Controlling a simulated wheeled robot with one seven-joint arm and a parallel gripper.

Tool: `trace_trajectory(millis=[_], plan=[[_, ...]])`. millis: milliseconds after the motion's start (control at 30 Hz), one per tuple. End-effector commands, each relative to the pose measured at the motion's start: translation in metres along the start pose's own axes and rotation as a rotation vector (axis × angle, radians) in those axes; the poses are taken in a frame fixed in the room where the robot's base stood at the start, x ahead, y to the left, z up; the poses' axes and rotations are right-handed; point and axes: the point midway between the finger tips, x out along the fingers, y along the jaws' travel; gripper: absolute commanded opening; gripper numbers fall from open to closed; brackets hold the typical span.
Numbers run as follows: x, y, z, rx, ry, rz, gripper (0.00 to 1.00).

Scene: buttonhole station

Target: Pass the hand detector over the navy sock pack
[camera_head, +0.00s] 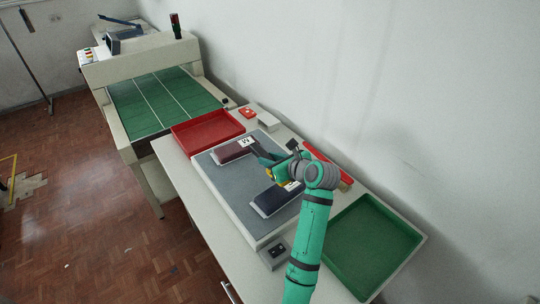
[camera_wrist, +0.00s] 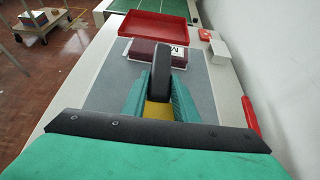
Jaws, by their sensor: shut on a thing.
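The navy sock pack (camera_head: 267,203), dark with a white label at one end, lies on the near part of the grey mat (camera_head: 225,182). It is partly hidden by my gripper and is out of sight in the wrist view. My gripper (camera_head: 275,172) is shut on the hand detector (camera_wrist: 162,72), a dark paddle with a yellow part between the green fingers. The detector (camera_head: 261,150) points away from me, above the mat, between the navy pack and a maroon pack (camera_head: 232,155). The maroon pack also shows beyond the detector's tip in the wrist view (camera_wrist: 143,50).
A red tray (camera_head: 180,141) stands at the mat's far end, a green tray (camera_head: 362,240) at the near right. A small control box (camera_head: 274,255) sits at the mat's near edge. A red holder (camera_head: 337,172) lies along the wall side. A green-belted conveyor (camera_head: 150,110) stands beyond.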

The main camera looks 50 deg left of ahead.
Motion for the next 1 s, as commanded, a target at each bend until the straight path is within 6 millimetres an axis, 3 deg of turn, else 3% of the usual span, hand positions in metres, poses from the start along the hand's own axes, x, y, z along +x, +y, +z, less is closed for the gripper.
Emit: trace_trajectory(millis=[600,1000], plan=[[0.018,0.0,-0.036,0.0,-0.001,0.0,0.09],[0.022,0.0,-0.043,-0.001,-0.001,0.0,0.09]])
